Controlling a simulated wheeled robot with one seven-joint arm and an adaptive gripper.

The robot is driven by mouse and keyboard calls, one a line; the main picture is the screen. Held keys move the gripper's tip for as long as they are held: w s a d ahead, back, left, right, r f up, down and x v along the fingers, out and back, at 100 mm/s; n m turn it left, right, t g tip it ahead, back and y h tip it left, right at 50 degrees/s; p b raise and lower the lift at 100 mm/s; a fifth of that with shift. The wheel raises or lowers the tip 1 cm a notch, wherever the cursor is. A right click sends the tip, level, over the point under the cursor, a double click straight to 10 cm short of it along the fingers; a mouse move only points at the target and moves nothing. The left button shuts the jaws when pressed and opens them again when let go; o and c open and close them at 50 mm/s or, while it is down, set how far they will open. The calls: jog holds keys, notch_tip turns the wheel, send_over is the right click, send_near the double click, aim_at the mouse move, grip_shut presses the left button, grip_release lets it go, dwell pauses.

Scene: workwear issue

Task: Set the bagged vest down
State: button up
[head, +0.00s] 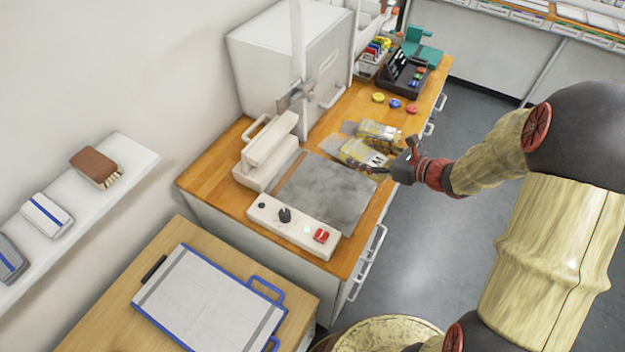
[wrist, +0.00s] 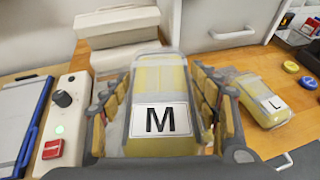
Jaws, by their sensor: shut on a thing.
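My gripper (head: 405,165) is shut on a bagged yellow vest with a white label marked M (head: 358,152). In the wrist view the bagged vest (wrist: 160,88) sits between the two fingers (wrist: 158,110), label facing the camera. In the head view the bag is near the back right edge of the grey plate (head: 325,190) of the sealing machine. I cannot tell whether the bag touches the surface. A second bagged vest, marked L (wrist: 262,98), lies on the wooden counter to the right in the wrist view; in the head view it is just behind the held one (head: 380,132).
The machine's white sealing bar (head: 268,155) and control box with knob and red switch (head: 293,225) flank the plate. A white cabinet (head: 285,65) stands behind. Coloured discs (head: 395,102) lie on the counter. A blue-edged board (head: 210,300) lies on the front table.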

jog(key=s, duration=0.1)
jog(key=s+n+g+y, duration=0.1)
jog(key=s, duration=0.1)
jog(key=s+n+g+p, duration=0.1)
jog(key=shift+s+d+f+y, duration=0.1)
jog(key=shift+s+d+y, duration=0.2)
jog(key=shift+y, duration=0.1)
jog(key=shift+a+f+n, duration=0.15)
jog(key=shift+a+n, duration=0.05)
jog(key=shift+n, duration=0.1)
jog(key=shift+g, duration=0.3)
jog(key=f+x, duration=0.1)
jog(key=x, duration=0.4)
jog(key=s+f+b+x, duration=0.1)
jog(key=x, duration=0.4)
jog(key=b+x, duration=0.1)
jog(key=x, duration=0.4)
jog(key=shift+s+d+f, duration=0.2)
jog(key=shift+d+f, duration=0.05)
jog(key=shift+f, duration=0.15)
jog(key=shift+a+f+b, duration=0.15)
jog(key=shift+f+b, duration=0.05)
jog(key=shift+b, duration=0.1)
jog(key=shift+w+a+f+b, duration=0.1)
jog(key=shift+f+b, duration=0.1)
jog(key=shift+f, duration=0.7)
jog(key=shift+w+a+f+b, duration=0.1)
jog(key=shift+f+b, duration=0.1)
jog(key=shift+f, duration=0.65)
